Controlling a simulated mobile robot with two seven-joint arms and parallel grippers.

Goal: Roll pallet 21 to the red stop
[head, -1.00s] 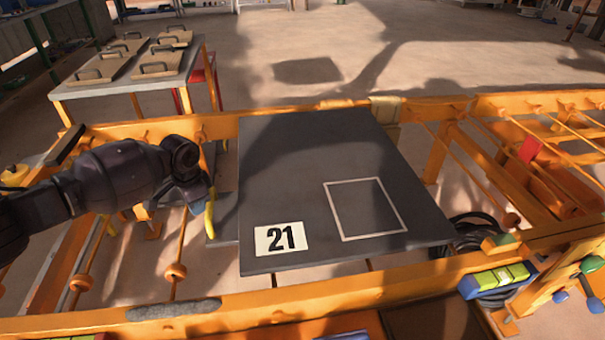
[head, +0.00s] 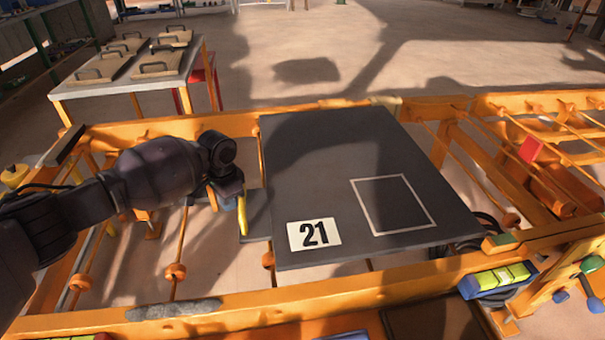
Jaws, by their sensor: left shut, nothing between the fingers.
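Pallet 21 (head: 320,190) is a flat dark grey board with a white label reading 21 and a pale square outline. It lies on the orange roller frame. My left gripper (head: 242,212), with a yellow finger showing, is at the pallet's left edge, by a grey plate that juts out there. It is shut with nothing held; I cannot tell if it touches the edge. The red stop (head: 531,149) is a small red block on the right part of the frame, apart from the pallet. My right gripper is not in view.
The orange frame's front rail (head: 230,305) runs below the pallet. Rollers lie bare between pallet and red stop. A table (head: 130,75) with handled boards stands at the back left.

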